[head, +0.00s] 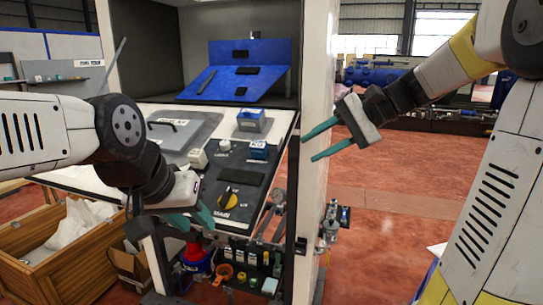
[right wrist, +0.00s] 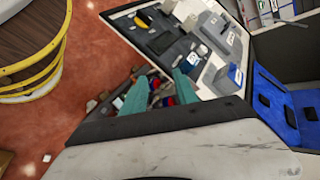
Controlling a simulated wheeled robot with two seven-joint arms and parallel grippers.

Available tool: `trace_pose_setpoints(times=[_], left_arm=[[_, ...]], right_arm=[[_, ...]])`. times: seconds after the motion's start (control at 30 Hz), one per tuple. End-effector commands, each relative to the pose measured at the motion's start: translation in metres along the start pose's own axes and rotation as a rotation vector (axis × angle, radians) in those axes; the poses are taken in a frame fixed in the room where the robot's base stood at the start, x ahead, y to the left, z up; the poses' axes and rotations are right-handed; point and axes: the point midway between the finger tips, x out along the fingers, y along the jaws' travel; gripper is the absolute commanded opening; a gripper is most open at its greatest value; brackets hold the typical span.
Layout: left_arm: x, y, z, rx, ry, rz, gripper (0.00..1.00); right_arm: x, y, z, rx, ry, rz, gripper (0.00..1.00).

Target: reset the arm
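My right arm reaches in from the right in the head view. Its gripper (head: 309,148) is open and empty, with teal fingers apart in the air beside the right post of the workstation. The right wrist view also shows this gripper (right wrist: 160,80), its two fingers spread with nothing between them. My left arm comes in from the left. Its gripper (head: 193,220) hangs low in front of the sloped panel's front edge, with teal fingers apart. I see nothing held in it, though the wrist partly hides the fingers.
A blue stand (head: 270,82) is behind. A wooden crate (head: 65,245) is at lower left.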

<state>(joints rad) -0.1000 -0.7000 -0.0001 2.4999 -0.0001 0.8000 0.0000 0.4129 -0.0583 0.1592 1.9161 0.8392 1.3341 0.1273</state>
Motion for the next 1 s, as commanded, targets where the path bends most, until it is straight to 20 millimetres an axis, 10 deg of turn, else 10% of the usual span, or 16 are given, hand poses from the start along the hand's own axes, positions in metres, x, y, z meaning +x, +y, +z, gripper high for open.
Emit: trace_pose_setpoints(times=[0.2,0.4,1.0], left_arm=[[0.000,0.000,0.000,0.000,0.000,0.000,0.35],[0.000,0.000,0.000,0.000,0.000,0.000,0.35],[0.000,0.000,0.000,0.000,0.000,0.000,0.35]], right_arm=[[0.012,0.081,0.064,-0.335,0.200,0.335,0.35],[-0.002,0.141,0.084,-0.679,0.364,0.536,0.35],[-0.009,0.165,0.086,-0.876,0.446,0.613,0.35]])
